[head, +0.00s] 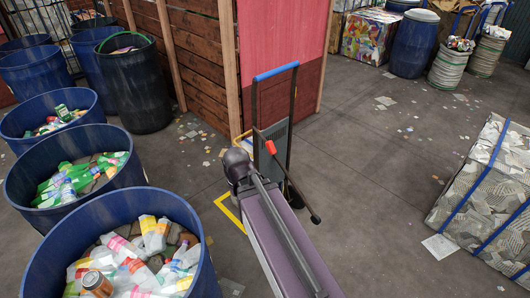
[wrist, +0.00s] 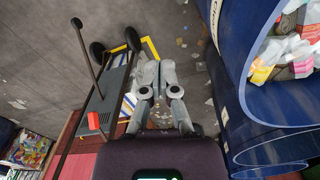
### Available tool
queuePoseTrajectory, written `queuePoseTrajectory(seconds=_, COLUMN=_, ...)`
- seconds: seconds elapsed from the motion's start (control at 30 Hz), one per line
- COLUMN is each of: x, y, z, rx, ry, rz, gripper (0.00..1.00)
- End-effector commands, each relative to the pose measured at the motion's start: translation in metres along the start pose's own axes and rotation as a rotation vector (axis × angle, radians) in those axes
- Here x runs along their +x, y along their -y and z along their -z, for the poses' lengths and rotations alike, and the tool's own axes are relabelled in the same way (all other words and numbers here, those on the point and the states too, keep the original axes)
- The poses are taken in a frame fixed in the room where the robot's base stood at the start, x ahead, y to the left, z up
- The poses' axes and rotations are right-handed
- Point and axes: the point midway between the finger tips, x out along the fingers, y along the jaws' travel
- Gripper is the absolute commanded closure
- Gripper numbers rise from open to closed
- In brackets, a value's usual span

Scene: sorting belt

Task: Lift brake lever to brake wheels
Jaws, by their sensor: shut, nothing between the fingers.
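A hand truck (head: 274,157) with a blue top handle (head: 277,71) stands upright on the floor by the wooden wall. It shows in the wrist view (wrist: 115,88) with its two black wheels (wrist: 133,39) at the top. A dark lever rod (head: 295,188) with a red part (head: 270,147) and a black knob (head: 315,219) slants across it. The rod's red part (wrist: 93,121) and knob (wrist: 77,22) show left of my gripper (wrist: 158,68), whose fingers are shut and empty. The fingers appear apart from the lever. In the head view my arm hides the fingers and the truck's lower part.
Blue barrels of bottles (head: 110,215) stand close on the left; one rim (wrist: 240,70) is just right of my gripper in the wrist view. Yellow floor marking (head: 229,212) lies by the truck. A strapped bale (head: 455,190) stands right. The floor between is mostly clear.

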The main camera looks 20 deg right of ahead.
Motion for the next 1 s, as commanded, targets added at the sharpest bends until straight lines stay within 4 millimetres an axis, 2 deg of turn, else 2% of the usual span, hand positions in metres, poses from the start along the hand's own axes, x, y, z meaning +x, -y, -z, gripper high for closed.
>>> queuePoseTrajectory(seconds=0.27, x=0.043, y=-0.029, z=0.042, rx=-0.067, ry=-0.055, rz=-0.133, gripper=1.0)
queuePoseTrajectory(seconds=0.6, x=0.097, y=-0.075, z=0.114, rx=-0.232, ry=-0.133, rz=-0.4, gripper=1.0)
queuePoseTrajectory(seconds=1.0, x=0.143, y=-0.121, z=0.198, rx=-0.459, ry=-0.169, rz=-0.732, gripper=1.0)
